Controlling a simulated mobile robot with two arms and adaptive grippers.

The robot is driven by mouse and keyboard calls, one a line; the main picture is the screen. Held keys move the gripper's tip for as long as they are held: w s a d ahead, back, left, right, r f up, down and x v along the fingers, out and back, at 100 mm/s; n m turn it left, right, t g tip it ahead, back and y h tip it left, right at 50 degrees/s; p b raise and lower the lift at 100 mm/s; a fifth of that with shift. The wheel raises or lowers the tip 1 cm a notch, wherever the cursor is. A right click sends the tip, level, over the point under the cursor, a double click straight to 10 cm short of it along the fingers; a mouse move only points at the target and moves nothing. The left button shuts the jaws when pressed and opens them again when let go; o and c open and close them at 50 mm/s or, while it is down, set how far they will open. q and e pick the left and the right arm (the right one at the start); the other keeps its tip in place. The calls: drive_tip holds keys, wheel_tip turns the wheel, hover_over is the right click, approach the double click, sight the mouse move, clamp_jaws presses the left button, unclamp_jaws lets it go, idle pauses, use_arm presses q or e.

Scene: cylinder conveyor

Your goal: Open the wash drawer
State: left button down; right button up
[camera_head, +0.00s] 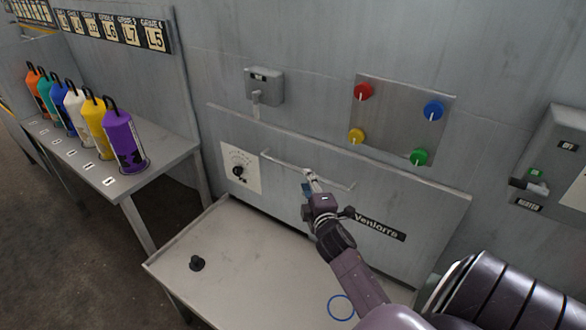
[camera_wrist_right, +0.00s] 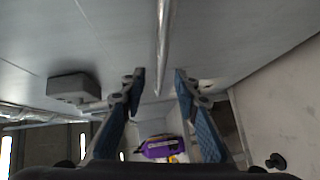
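The wash drawer (camera_head: 408,208) is a wide grey front panel low on the wall machine, marked "Venlorra". It looks shut. Its long thin bar handle (camera_head: 282,162) runs across the upper part of the panel. My right gripper (camera_head: 311,180) is at the middle of the handle. In the right wrist view the handle (camera_wrist_right: 163,35) runs between the two blue-padded fingers of the right gripper (camera_wrist_right: 160,76), which are apart, with a gap on each side of the bar. My left gripper is not in view.
A pale table (camera_head: 240,250) with a black knob (camera_head: 197,263) and a blue ring (camera_head: 341,307) lies below the drawer. A dial plate (camera_head: 241,169) and a button panel (camera_head: 398,115) are nearby. Several coloured bottles (camera_head: 124,140) stand on the left bench.

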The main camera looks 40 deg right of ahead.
drive_tip(key=shift+x, duration=3.35)
clamp_jaws()
